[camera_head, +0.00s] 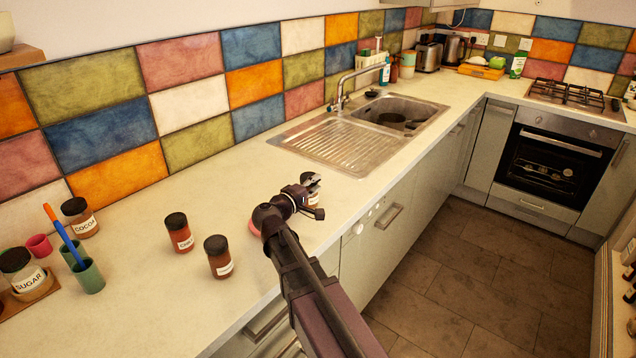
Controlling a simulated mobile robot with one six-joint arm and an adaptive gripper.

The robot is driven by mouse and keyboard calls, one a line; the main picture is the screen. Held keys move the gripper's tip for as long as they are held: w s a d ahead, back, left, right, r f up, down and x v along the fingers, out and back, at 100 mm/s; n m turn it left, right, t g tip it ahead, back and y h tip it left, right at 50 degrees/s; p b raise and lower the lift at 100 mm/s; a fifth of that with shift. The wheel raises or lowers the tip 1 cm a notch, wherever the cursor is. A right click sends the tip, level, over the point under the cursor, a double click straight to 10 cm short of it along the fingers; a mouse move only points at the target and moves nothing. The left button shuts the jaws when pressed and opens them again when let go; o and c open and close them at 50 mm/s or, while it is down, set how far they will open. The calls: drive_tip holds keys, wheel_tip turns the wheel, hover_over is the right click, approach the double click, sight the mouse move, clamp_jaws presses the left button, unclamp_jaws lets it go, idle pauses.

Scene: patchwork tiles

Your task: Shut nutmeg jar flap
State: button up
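My gripper (313,200) is over the counter's front edge, left of the sink. A small jar (313,184) with a pale label and a dark top shows just behind it, partly covered by the gripper. I cannot read its label or tell whether its flap is up. I cannot tell whether the gripper touches it, and the fingers are too small and dark to judge their opening. Two spice jars with dark tops and red-brown contents, a farther one (180,236) and a nearer one (220,262), stand to the left. Their labels are not clearly legible.
A sugar jar (24,276), a cocoa jar (81,222) and a green cup (90,279) stand at the far left. A reddish thing (254,228) is mostly hidden by my arm. The sink (345,148) lies beyond the gripper. The counter (215,180) behind the jars is clear.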

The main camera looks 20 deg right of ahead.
drive_tip(key=shift+v, duration=2.85)
